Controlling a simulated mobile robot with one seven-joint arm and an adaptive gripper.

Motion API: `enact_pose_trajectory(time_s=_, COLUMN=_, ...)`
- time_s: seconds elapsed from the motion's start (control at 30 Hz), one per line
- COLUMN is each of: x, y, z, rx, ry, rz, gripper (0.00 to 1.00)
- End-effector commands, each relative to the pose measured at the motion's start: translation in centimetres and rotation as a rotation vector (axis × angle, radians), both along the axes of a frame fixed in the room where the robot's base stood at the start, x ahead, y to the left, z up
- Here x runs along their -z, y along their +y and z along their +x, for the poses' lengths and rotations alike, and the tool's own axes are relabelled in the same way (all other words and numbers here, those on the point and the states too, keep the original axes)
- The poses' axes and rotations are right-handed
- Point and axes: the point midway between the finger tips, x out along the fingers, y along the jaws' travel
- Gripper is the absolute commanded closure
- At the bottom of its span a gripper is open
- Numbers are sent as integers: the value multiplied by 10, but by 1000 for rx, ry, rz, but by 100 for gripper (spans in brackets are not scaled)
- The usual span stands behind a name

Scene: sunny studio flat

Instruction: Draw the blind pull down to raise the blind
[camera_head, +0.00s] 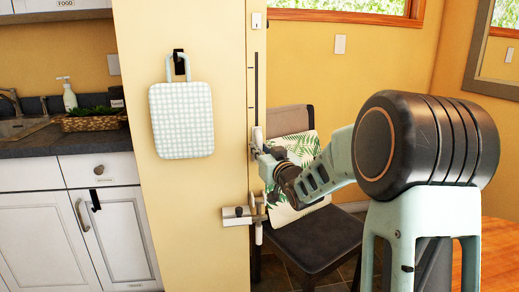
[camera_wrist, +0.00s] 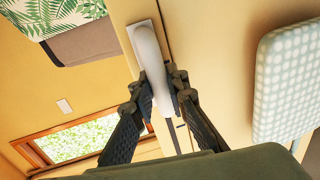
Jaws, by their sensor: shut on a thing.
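The blind pull is a smooth white rounded handle (camera_wrist: 150,50), seen in the wrist view between my two dark fingers. My gripper (camera_wrist: 160,88) is shut on it, with a finger on each side. In the head view my gripper (camera_head: 263,153) is at the edge of the yellow wall panel, at the lower end of a dark vertical slot (camera_head: 256,85). The pull is small there and partly hidden by my gripper. The blind itself cannot be made out.
A white bracket (camera_head: 236,216) sticks out from the panel below my gripper. A checked padded bag (camera_head: 181,120) hangs left on a black hook. A dark chair (camera_head: 315,238) with a leaf-print cushion (camera_head: 303,150) stands close behind my gripper. Kitchen cabinets (camera_head: 105,215) are left.

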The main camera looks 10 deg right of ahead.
Motion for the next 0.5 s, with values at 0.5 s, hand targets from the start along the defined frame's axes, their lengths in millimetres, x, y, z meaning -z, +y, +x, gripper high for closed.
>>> enact_pose_trajectory(time_s=0.5, x=6, y=0, z=-1, rx=0, ry=11, rz=0, gripper=68)
